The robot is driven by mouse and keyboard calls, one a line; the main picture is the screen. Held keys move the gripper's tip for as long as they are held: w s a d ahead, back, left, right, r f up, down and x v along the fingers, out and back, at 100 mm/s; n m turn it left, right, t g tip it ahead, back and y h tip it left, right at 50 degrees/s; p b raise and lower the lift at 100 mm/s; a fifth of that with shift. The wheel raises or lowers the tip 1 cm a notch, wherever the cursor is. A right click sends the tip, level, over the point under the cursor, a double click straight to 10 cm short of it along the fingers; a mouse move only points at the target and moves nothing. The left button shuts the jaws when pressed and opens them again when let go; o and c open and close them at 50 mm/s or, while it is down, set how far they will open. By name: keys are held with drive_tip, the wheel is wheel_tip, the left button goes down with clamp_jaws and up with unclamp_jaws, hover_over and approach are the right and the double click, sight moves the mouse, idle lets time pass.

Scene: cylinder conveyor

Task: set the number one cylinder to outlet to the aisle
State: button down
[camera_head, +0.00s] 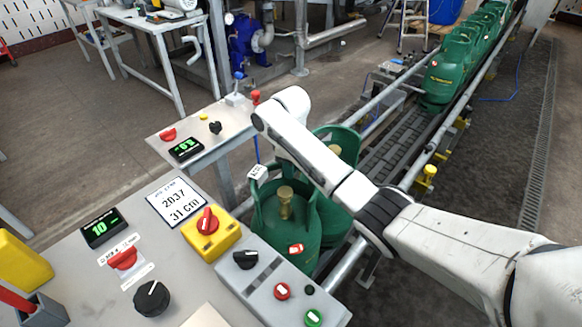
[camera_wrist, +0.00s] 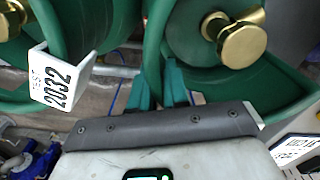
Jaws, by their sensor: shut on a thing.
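Two green cylinders with brass valves stand at the near end of the conveyor in the head view: the near one (camera_head: 278,218) and one just behind it (camera_head: 347,139). In the wrist view, my gripper (camera_wrist: 163,85) has its teal fingers closed around the edge of a green collar. That collar appears to belong to the right cylinder, with its brass valve (camera_wrist: 242,42). My arm hides the gripper in the head view. I cannot tell which head-view cylinder is held.
A control panel (camera_head: 150,225) with knobs, buttons and a card (camera_head: 177,203) reading 2037 stands at the left, close to the near cylinder. Conveyor rails (camera_head: 405,185) run to the back right, with several more green cylinders (camera_head: 443,75) upstream. Open floor lies beyond the panels.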

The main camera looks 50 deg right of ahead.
sight(275, 168)
drive_tip(key=shift+w+a, duration=0.2)
drive_tip(key=shift+w+a+r+n+p, duration=0.1)
drive_tip(key=shift+w+a+n+p, duration=0.3)
drive_tip(key=shift+n, duration=0.35)
drive_tip(key=shift+w+a+r+n+p, duration=0.1)
drive_tip(key=shift+w+a+n+p, duration=0.2)
drive_tip(key=shift+n, duration=0.45)
drive_tip(key=shift+w+a+f+n+p, duration=0.1)
drive_tip(key=shift+w+a+n+p, duration=0.1)
drive_tip(key=shift+w+a+n, duration=0.35)
drive_tip(key=shift+w+a+n+p, duration=0.15)
drive_tip(key=shift+a+n, duration=0.1)
drive_tip(key=shift+n, duration=0.5)
drive_tip(key=c, duration=1.2)
unclamp_jaws()
drive_tip(key=shift+a, duration=0.1)
drive_tip(key=shift+c, duration=0.2)
drive_tip(key=shift+o, duration=0.3)
drive_tip(key=shift+s, duration=0.1)
wheel_tip(275, 168, up, 11)
drive_tip(key=shift+f, duration=0.15)
